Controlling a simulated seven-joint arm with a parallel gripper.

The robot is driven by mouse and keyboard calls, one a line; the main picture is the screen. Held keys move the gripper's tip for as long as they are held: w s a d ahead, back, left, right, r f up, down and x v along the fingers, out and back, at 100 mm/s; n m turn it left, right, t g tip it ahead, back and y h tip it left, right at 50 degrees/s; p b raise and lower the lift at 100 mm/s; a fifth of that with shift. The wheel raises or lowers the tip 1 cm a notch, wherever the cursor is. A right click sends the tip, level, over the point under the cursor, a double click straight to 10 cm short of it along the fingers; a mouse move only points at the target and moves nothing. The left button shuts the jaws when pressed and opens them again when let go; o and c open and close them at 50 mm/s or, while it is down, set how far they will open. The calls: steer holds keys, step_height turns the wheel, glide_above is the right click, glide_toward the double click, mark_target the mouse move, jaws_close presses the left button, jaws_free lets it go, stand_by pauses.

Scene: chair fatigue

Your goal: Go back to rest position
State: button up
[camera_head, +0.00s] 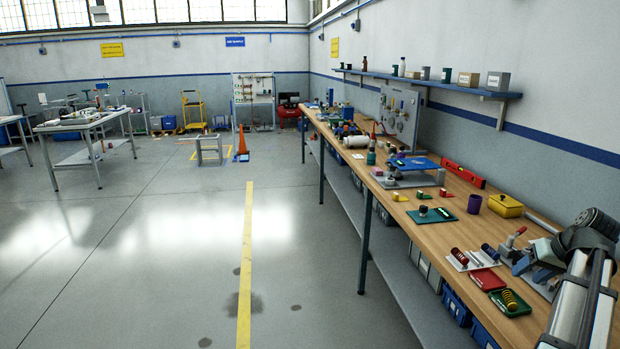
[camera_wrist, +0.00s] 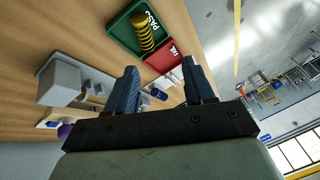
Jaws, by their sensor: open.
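My gripper (camera_wrist: 162,85) is open in the wrist view, its two dark blue fingers apart with nothing held between them. In the wrist view a green tray (camera_wrist: 122,38) marked PASS lies beyond the fingers, with a yellow spring (camera_wrist: 143,32) in it. A red tray (camera_wrist: 160,62) marked FAIL is beside it. In the head view my arm (camera_head: 575,305) is at the lower right, over the near end of the bench; I cannot make out the fingers there. The yellow spring (camera_head: 510,299) lies in the green tray (camera_head: 526,308).
The wooden bench (camera_head: 425,235) runs along the right wall. Near my arm are a red tray (camera_head: 487,279), a dark red spring (camera_head: 459,256), a blue spring (camera_head: 489,251) and a grey device (camera_head: 540,270). The floor left is open.

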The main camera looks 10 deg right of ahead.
steer(key=w+a+f+n+y, duration=0.2)
steer(key=w+a+f+y, duration=0.1)
steer(key=w+a+f, duration=1.2)
steer(key=s+a+f+g, duration=0.3)
steer(key=a+f, duration=1)
steer(key=f, duration=0.3)
steer(key=s+a+f+g, duration=0.2)
steer(key=s+a+f, duration=0.55)
steer(key=f, duration=0.25)
steer(key=s+a+f+g, duration=0.3)
steer(key=s+a+f, duration=0.45)
steer(key=f, duration=0.25)
steer(key=s+a+f+n+g+h, duration=0.1)
steer(key=s+f, duration=0.4)
steer(key=s, duration=0.7)
steer(key=s+a+f+n+g+h, duration=0.1)
steer(key=s+a+f+g+h, duration=0.2)
steer(key=s, duration=0.9)
steer(key=shift+s+a+f+n, duration=0.2)
steer(key=shift+a+f+n, duration=0.3)
steer(key=shift+f, duration=0.45)
steer(key=shift+a, duration=0.1)
